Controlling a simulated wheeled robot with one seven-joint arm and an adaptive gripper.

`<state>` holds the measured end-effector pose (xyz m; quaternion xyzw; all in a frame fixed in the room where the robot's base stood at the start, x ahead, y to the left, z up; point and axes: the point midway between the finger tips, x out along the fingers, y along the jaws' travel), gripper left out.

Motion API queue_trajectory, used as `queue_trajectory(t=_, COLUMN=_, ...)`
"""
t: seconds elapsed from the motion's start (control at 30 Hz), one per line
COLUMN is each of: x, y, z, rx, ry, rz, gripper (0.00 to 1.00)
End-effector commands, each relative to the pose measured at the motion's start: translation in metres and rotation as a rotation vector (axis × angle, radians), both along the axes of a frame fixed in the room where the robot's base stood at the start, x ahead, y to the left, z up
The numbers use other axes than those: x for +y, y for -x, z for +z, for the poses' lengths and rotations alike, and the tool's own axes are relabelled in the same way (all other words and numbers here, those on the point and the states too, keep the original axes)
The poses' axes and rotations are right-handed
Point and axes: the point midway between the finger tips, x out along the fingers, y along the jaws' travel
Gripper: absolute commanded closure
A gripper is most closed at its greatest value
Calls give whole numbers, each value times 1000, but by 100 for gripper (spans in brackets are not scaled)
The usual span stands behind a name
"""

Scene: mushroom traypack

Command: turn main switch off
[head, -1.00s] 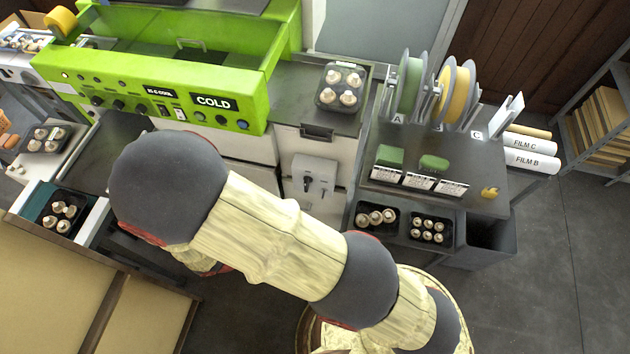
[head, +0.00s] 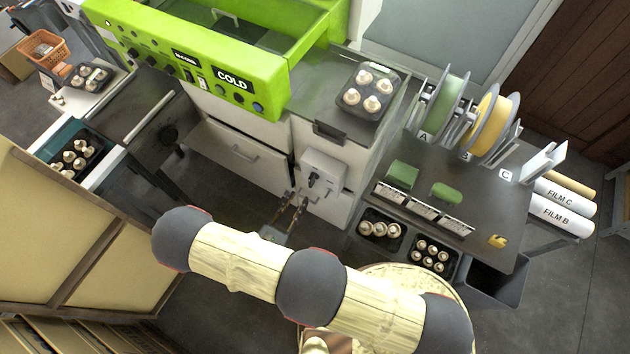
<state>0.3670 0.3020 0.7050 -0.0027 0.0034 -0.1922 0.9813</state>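A light grey switch box (head: 325,168) is mounted on the front of the white cabinet below the green machine. A dark knob or handle (head: 313,180) shows on its face; its exact position is too small to read. My gripper (head: 296,198) is just left of and below the box, with its fingers pointing up toward it. The two fingers look spread apart with nothing between them. I cannot tell whether a fingertip touches the box. The green machine (head: 180,62) has a panel of dark knobs and a sign (head: 233,80) reading COLD.
A tray of mushrooms (head: 369,91) sits on the counter above the box. A dark table (head: 470,190) with film rolls, labels and green blocks stands to the right. Mushroom trays (head: 380,228) sit below its front edge. Open floor (head: 225,185) lies left of my gripper.

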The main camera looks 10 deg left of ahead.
Motion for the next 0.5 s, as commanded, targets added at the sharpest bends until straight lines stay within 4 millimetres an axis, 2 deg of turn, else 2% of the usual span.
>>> queue_trajectory(t=0.17, x=-8, y=-15, z=1, rx=-9, ry=-3, rz=-7, gripper=73)
queue_trajectory(t=0.5, x=-27, y=-59, z=1, rx=-7, ry=-4, rz=-8, gripper=73)
